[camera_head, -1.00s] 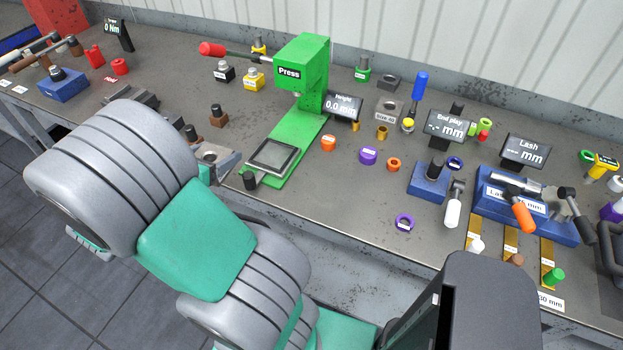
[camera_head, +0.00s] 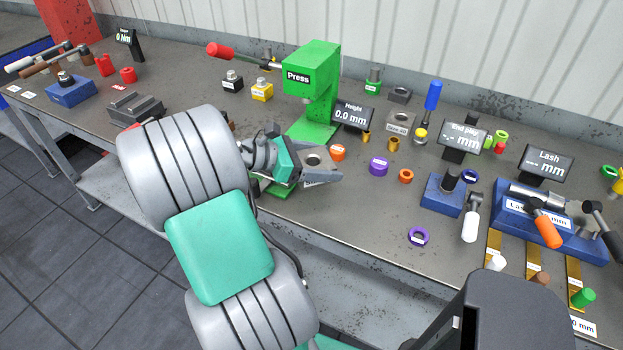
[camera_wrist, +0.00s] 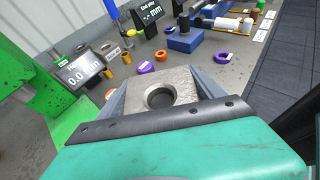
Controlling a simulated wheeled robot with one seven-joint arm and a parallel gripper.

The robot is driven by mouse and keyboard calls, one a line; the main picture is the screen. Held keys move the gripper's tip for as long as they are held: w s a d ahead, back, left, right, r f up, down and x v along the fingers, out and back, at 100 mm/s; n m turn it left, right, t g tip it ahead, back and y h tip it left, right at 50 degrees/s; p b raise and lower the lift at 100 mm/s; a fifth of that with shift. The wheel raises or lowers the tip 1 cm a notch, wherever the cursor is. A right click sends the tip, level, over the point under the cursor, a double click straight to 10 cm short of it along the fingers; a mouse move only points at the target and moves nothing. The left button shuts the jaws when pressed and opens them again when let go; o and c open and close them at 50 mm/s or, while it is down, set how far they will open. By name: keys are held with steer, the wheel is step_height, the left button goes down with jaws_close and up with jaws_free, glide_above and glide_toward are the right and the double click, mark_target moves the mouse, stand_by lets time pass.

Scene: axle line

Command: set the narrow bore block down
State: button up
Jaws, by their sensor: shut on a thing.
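The narrow bore block (camera_head: 313,158) is a grey metal block with a round hole. My gripper (camera_head: 322,170) is shut on it at the front of the green press (camera_head: 310,84). In the wrist view the block (camera_wrist: 178,80) sits between the two grey fingers (camera_wrist: 160,93), with its bore facing the camera. My arm and gripper hide most of the press's base plate. I cannot tell whether the block's underside touches anything.
A height display (camera_head: 352,115) stands beside the press. A "Size 40" block (camera_head: 398,122) sits farther back. Bench front between rings is clear.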

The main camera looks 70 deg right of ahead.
steer(key=s+d, duration=0.2)
glide_above(348, 190)
steer(key=f, duration=0.6)
steer(key=shift+w+a+f, duration=0.1)
steer(key=shift+w+a, duration=0.1)
steer(key=shift+w, duration=0.05)
steer(key=shift+s+d+f, duration=0.1)
steer(key=shift+d+f, duration=0.05)
steer(key=shift+f, duration=0.15)
steer(key=shift+s+d+f, duration=0.1)
steer(key=shift+f, duration=1.5)
steer(key=shift+f, duration=0.15)
steer(key=o, duration=2.1)
steer(key=shift+f, duration=0.1)
